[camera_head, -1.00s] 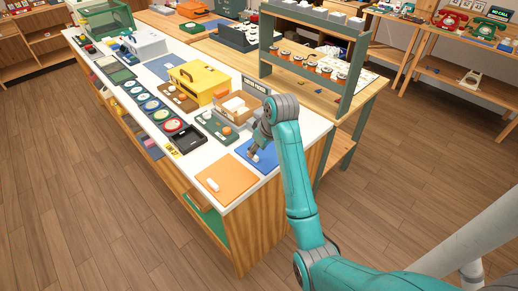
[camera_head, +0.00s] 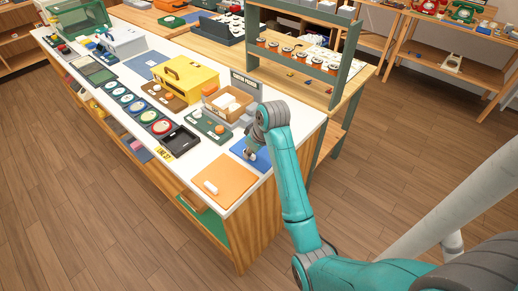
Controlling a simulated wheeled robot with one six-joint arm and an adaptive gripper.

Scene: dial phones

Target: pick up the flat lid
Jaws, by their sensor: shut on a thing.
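My gripper (camera_head: 250,155) is low over the blue mat (camera_head: 264,164) near the right end of the white counter. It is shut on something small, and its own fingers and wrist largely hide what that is. I cannot make out a flat lid for certain, nor whether the held thing touches the mat.
An orange mat (camera_head: 235,177) with a small white piece lies in front, at the counter's near corner. A green tray (camera_head: 205,127), a black tray (camera_head: 178,139) and an open box (camera_head: 217,112) are left of my gripper. A yellow case (camera_head: 195,83) stands behind them.

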